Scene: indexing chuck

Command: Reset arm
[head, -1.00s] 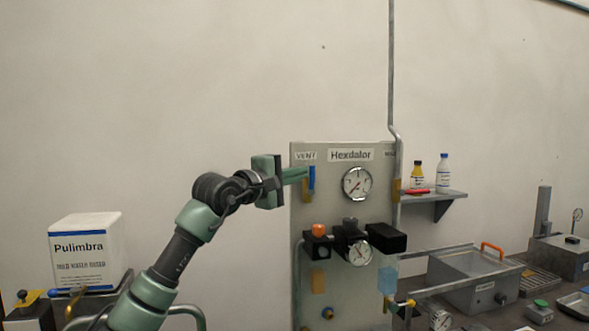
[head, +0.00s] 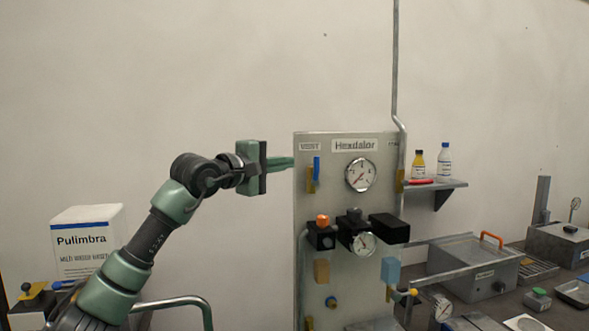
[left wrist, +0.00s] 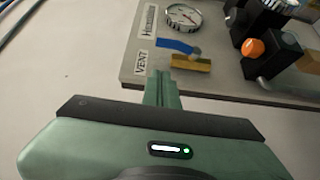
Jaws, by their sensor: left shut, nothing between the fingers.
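My left arm comes in from the left in the head view. Its green left gripper (head: 281,163) is level with the upper left edge of the grey Hexdalor panel (head: 378,282). The fingers are together with nothing between them. In the left wrist view the closed fingers (left wrist: 162,88) point toward the panel's edge (left wrist: 128,62), just short of the VENT label (left wrist: 141,62). The blue vent lever (head: 316,169) stands upright on its brass valve in the head view. It also shows in the left wrist view (left wrist: 176,46), apart from the fingers. My right gripper is not in view.
The panel carries gauges (head: 361,174), an orange knob (head: 323,219) and black blocks. A shelf with bottles (head: 444,160) is right of it. A metal tank (head: 475,276) stands lower right. A white Pulimbra box (head: 88,243) is at left. The wall area above my arm is clear.

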